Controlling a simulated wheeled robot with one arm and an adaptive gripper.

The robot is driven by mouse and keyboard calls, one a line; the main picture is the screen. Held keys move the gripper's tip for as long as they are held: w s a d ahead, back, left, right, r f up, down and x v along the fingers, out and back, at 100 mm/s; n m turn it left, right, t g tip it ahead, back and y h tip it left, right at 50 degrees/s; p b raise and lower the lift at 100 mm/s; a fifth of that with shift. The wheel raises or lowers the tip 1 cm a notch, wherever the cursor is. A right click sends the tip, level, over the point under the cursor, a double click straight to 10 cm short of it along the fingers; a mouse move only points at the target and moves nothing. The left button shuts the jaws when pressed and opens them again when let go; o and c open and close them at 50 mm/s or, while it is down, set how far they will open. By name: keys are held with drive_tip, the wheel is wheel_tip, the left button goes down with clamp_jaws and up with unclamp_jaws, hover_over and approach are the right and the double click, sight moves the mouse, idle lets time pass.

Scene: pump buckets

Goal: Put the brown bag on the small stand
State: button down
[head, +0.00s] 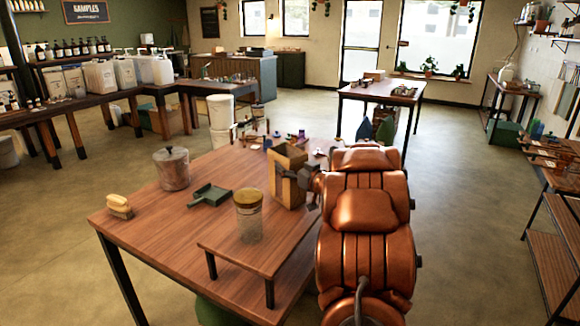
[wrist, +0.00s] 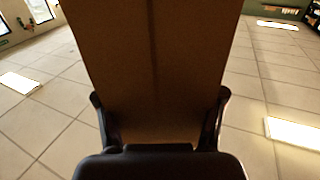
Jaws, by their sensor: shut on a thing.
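The brown bag (head: 286,178) is upright and open at the top, at the right part of the wooden table in the head view. My gripper (head: 300,186) holds it from the right side. In the wrist view the bag (wrist: 152,70) fills the middle, with a finger of my gripper (wrist: 158,122) on each side of it. Whether its base touches the table is hard to tell. The small stand (head: 240,258) is a low wooden platform on dark legs at the table's near edge. A glass jar with a yellowish lid (head: 249,212) shows at the stand's far edge.
Several small items crowd the far edge. White buckets (head: 221,112) stand behind the table. The table's left front is clear.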

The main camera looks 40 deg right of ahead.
drive_tip(key=shift+f, duration=0.1)
drive_tip(key=shift+c, duration=0.2)
unclamp_jaws()
drive_tip(key=shift+s, duration=0.15)
drive_tip(key=s+a+b, duration=0.1)
drive_tip(key=s, duration=1)
drive_tip(key=shift+s, duration=0.35)
drive_tip(key=shift+a, duration=0.1)
